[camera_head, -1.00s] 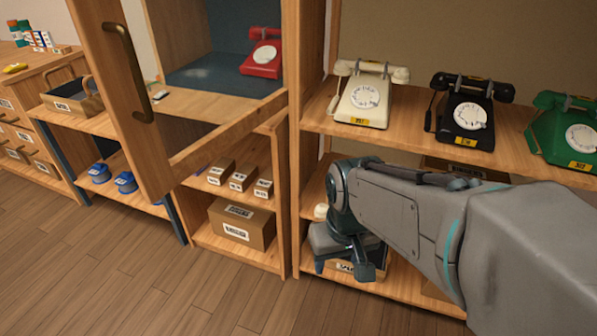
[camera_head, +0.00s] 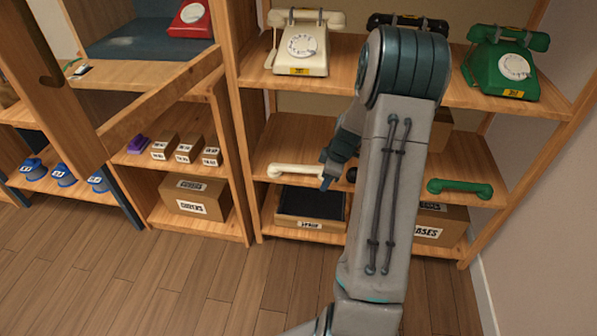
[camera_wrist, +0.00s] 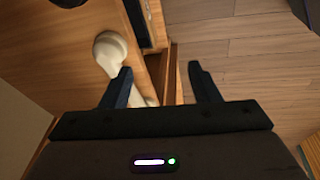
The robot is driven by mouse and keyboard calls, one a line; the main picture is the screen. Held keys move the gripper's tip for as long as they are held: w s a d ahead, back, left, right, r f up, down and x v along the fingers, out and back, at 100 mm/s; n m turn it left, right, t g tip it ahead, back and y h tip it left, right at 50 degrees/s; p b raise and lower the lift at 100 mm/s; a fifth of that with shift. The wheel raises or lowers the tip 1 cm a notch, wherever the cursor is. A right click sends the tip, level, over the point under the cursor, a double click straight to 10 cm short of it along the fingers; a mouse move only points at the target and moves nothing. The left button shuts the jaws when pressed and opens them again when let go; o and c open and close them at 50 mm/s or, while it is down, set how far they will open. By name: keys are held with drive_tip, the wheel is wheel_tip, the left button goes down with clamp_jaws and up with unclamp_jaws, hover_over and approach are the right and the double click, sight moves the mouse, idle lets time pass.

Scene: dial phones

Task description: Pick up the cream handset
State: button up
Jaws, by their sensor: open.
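The cream handset (camera_head: 296,170) lies on the middle shelf (camera_head: 290,146) of the right-hand unit, near its front edge. In the wrist view the cream handset (camera_wrist: 110,52) is on the left, running down behind the left finger. My gripper (camera_head: 328,172) is at the handset's right end in the head view, partly hidden by my arm. In the wrist view my gripper (camera_wrist: 160,88) has its two dark fingers apart. The space between them shows mostly shelf edge and floor, with part of the handset close to the left finger. I cannot tell whether they touch.
A green handset (camera_head: 460,188) lies on the same shelf to the right. Cream (camera_head: 300,48) and green (camera_head: 502,66) phones stand on the shelf above. A dark tray (camera_head: 312,203) is below. A wooden door (camera_head: 70,90) stands open at left. The floor (camera_head: 200,295) in front is clear.

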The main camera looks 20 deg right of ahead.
wheel_tip(320, 180, down, 2)
drive_tip(key=d, duration=0.2)
drive_tip(key=b, duration=0.2)
approach(300, 166)
drive_tip(key=shift+n, duration=0.3)
drive_tip(key=x, duration=0.5)
drive_tip(key=shift+f, duration=0.3)
drive_tip(key=b+x, duration=0.1)
drive_tip(key=x, duration=0.4)
drive_tip(key=shift+a+b, duration=0.1)
drive_tip(key=shift+b, duration=0.25)
clamp_jaws()
